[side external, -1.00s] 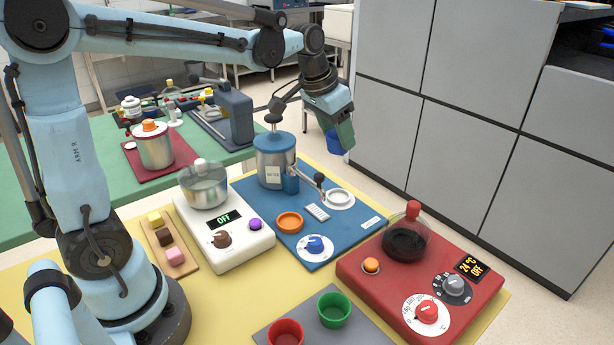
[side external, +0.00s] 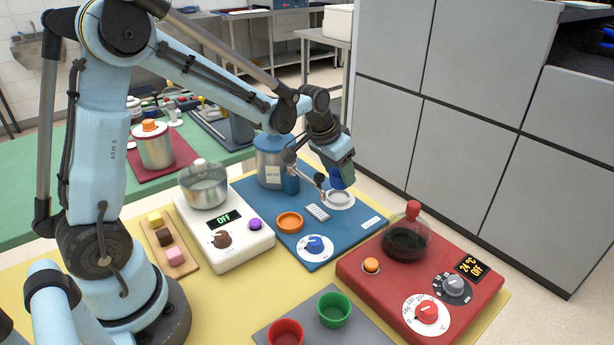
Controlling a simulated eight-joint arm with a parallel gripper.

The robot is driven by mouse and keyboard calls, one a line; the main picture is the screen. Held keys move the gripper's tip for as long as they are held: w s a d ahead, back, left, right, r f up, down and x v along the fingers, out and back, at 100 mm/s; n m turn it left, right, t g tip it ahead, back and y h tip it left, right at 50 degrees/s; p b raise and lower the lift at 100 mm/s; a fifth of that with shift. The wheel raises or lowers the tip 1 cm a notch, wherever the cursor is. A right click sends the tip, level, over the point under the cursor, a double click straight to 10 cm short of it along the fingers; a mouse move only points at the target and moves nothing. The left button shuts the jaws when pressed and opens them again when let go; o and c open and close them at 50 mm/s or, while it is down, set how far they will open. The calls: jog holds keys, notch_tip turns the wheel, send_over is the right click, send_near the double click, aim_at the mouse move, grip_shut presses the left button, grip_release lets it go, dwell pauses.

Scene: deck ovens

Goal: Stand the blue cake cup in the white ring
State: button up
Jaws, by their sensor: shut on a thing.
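My gripper (side external: 337,172) is shut on the blue cake cup (side external: 337,179). The cup is mostly hidden behind the gripper; a strip of blue shows under and beside the jaws. The gripper and cup are directly above the far part of the ring in the picture. I cannot tell whether the cup touches it.
A red heater with a dark flask (side external: 404,240) stands right. Green (side external: 334,310) and red (side external: 286,333) cups stand in front.

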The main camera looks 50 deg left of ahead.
aim_at(338, 183)
jog(key=shift+f, duration=1.35)
jog(key=shift+f, duration=0.6)
dwell(0.4)
jog(key=o, duration=0.8)
jog(key=shift+c, duration=0.2)
jog(key=v, duration=1.1)
jog(key=s+d+t, duration=0.1)
jog(key=s+d, duration=0.1)
jog(key=s, duration=0.4)
jog(key=s+d+t, duration=0.1)
jog(key=s+d, duration=0.2)
jog(key=s, duration=0.4)
jog(key=shift+s+r+t, duration=0.25)
jog(key=shift+r+t, duration=0.05)
jog(key=shift+r, duration=0.1)
